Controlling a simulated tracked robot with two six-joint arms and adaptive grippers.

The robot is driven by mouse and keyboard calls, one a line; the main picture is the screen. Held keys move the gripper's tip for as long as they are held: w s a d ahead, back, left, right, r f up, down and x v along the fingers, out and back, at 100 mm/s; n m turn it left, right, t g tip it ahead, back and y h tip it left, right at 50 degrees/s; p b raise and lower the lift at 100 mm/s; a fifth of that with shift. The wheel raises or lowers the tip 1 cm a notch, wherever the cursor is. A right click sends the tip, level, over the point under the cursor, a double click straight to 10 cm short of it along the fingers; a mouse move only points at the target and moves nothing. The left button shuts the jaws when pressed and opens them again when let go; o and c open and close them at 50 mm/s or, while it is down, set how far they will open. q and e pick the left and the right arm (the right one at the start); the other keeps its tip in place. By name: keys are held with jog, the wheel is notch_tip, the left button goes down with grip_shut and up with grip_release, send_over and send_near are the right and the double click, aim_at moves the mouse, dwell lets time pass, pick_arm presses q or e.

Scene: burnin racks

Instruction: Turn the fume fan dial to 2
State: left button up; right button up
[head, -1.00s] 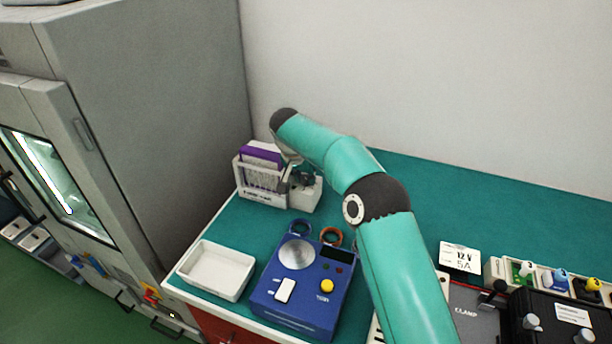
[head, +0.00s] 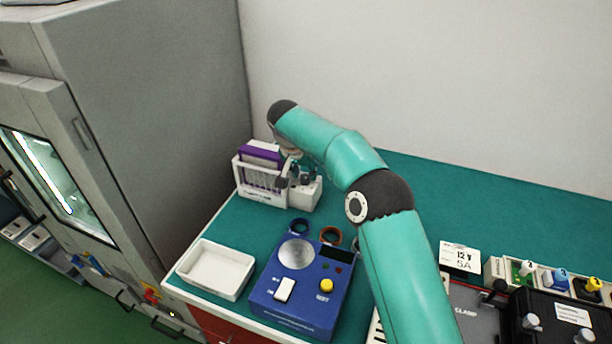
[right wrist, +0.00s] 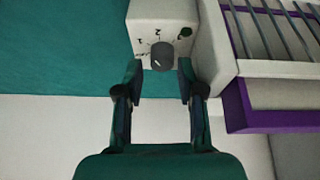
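The fume fan dial (right wrist: 162,56) is a dark round knob on the face of a small white box (right wrist: 150,14), with small black marks around it and a green spot beside it. I cannot tell which mark the dial points to. My right gripper (right wrist: 160,72) is open, its two dark fingertips on either side of the dial and close to it. I cannot tell whether they touch it. In the head view the white box (head: 304,197) stands at the back left of the bench, with my right gripper in front of the dial. My left gripper is out of view.
A rack with purple-edged boards (head: 262,187) stands right beside the white box. A white tray (head: 215,270), a blue device (head: 305,290) and two rings lie nearer. A 12 V 5A card (head: 460,256) and connectors are at the right. A grey cabinet (head: 150,110) bounds the left.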

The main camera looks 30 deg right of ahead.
jog(key=v, duration=0.4)
jog(key=shift+w+a+r, duration=0.1)
jog(key=shift+a+r, duration=0.05)
jog(key=shift+a, duration=0.1)
jog(key=shift+s+a+r, duration=0.1)
jog(key=shift+s+r, duration=0.2)
jog(key=shift+r, duration=0.35)
jog(key=shift+c, duration=0.2)
